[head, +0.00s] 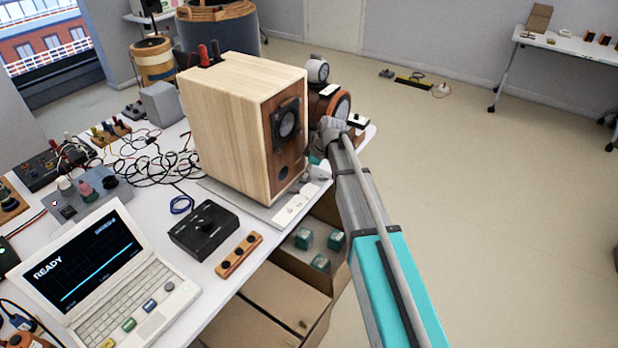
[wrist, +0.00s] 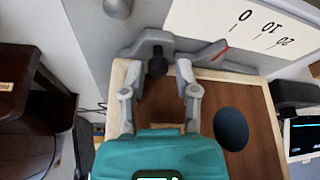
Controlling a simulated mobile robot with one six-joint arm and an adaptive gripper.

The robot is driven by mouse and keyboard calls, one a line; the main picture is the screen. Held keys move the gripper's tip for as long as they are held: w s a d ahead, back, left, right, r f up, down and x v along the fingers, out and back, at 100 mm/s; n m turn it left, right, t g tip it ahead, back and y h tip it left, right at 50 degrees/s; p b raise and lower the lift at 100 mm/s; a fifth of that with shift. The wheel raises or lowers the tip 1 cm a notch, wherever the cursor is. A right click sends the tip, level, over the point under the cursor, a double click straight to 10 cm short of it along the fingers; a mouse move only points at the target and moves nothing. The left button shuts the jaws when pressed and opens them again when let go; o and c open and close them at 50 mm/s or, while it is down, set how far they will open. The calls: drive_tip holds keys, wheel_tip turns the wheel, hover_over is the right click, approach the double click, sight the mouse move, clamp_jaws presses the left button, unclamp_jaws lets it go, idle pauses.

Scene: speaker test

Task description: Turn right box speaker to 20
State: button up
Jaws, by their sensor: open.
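The box speaker (head: 222,125) is a pale wooden box with a brown front and a dark round driver, standing on a light grey base at the table's right edge. In the wrist view its brown front (wrist: 245,110) fills the middle. Beyond it lies a white scale (wrist: 205,22) marked 0, 10 and 20. A grey bracket with a red mark (wrist: 222,54) sits near the 0 end. Contact is unclear. The head view does not show the fingertips.
A black control box (head: 204,228), a wooden strip with knobs (head: 239,254) and a laptop (head: 95,275) stand left and in front of the speaker. Loose cables (head: 150,165) lie behind.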

drive_tip(key=shift+a+f+b, duration=0.2)
drive_tip(key=shift+f+b, duration=0.1)
drive_tip(key=shift+f, duration=0.25)
clamp_jaws()
